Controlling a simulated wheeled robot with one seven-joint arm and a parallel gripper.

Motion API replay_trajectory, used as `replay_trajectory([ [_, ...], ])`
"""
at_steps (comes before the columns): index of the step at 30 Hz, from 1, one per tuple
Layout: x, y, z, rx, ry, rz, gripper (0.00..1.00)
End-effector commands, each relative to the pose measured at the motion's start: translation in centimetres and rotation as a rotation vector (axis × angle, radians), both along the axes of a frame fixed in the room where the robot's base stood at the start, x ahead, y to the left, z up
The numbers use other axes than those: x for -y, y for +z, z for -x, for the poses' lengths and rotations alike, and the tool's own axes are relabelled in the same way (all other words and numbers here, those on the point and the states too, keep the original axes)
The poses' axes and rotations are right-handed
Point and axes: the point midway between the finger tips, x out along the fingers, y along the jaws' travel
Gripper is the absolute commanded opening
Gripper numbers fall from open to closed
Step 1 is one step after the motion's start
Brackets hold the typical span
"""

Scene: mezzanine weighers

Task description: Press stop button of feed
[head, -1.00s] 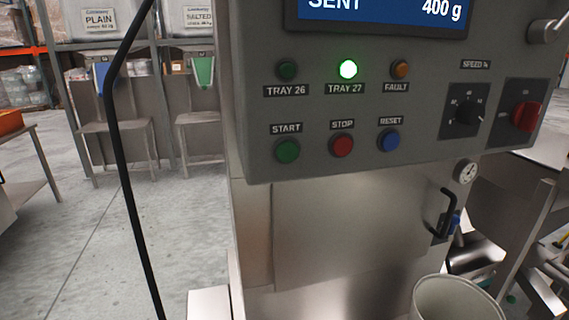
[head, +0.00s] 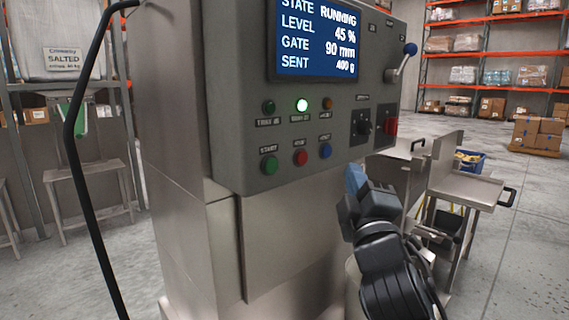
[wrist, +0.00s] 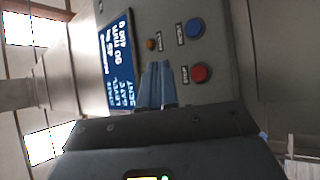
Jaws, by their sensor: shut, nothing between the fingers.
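The stop button (head: 300,158) is a red round button in the lower row of the grey control panel (head: 235,135). It stands between the green start button (head: 269,165) and the blue reset button (head: 325,151). In the wrist view the stop button (wrist: 200,73) is right of my fingertips. My gripper (head: 355,178) is at the panel's lower right in the head view, its blue fingers shut and empty. In the wrist view my gripper (wrist: 157,69) points towards the panel, apart from the stop button in the picture. The exact gap to the panel is unclear.
The screen (head: 318,38) reads RUNNING, 45 %, 90 mm, 400 g. A green lamp (head: 302,105) is lit. A black cable (head: 72,150) hangs at left.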

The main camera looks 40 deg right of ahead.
Motion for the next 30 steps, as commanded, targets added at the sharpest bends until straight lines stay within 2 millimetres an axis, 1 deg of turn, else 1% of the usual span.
replay_trajectory([
  [10,0.0,0.0,-0.1,0.000,-0.002,0.001,0.00],
  [14,0.0,0.0,-0.6,0.000,-0.001,0.001,0.00],
  [17,-0.1,0.0,-1.5,0.002,0.000,0.002,0.00],
  [30,-0.2,-0.2,-7.1,0.002,0.001,0.001,0.00],
])
